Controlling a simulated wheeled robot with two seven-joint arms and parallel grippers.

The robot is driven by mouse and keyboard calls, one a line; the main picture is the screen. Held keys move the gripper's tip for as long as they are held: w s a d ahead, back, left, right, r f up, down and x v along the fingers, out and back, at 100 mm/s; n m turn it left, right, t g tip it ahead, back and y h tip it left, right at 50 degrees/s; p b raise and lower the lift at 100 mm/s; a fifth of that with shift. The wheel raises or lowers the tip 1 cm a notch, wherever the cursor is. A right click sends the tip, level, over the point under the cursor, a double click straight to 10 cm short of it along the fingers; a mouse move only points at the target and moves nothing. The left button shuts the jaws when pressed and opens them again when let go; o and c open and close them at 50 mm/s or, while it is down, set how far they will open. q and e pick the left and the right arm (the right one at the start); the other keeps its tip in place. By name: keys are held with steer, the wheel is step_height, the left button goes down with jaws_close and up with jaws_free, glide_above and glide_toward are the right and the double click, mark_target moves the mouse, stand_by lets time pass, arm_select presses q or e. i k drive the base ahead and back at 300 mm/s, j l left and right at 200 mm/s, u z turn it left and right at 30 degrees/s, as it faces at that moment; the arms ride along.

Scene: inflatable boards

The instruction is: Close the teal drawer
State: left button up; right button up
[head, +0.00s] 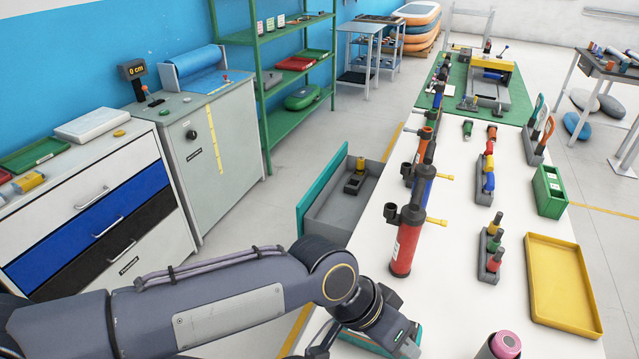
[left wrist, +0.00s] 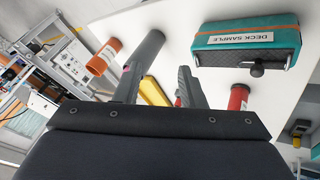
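The teal drawer (head: 322,190) stands open, sticking out from the left side of the white worktable. Its teal front faces left and its grey tray shows, with a small black and yellow item (head: 356,177) inside. In the left wrist view, part of the teal front (left wrist: 315,152) seems to show at the lower right edge. My left arm crosses the bottom of the head view; its gripper is partly cut off there, nearer than the drawer and apart from it. In the left wrist view the left gripper (left wrist: 170,56) has its fingers spread with nothing held. My right gripper is not seen.
A teal deck sample block (left wrist: 247,42) lies on the table near my left gripper. A yellow tray (head: 563,280) lies at right. Floor left of the drawer is clear; a grey cabinet (head: 210,150) stands beyond.

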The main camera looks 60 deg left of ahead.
mark_target(333, 206)
steer(key=k+j+u, duration=0.15)
steer(key=j, duration=0.75)
steer(key=k+j+u, duration=0.15)
steer(key=j, duration=0.75)
steer(key=k+j+u, duration=0.2)
steer(key=j, duration=0.7)
steer(key=j+u, duration=0.15)
steer(key=j, duration=0.75)
steer(key=i+l+z, duration=0.25)
steer(key=i, duration=0.2)
steer(key=i+l+z, duration=0.3)
steer(key=i, duration=0.2)
steer(key=j, duration=0.1)
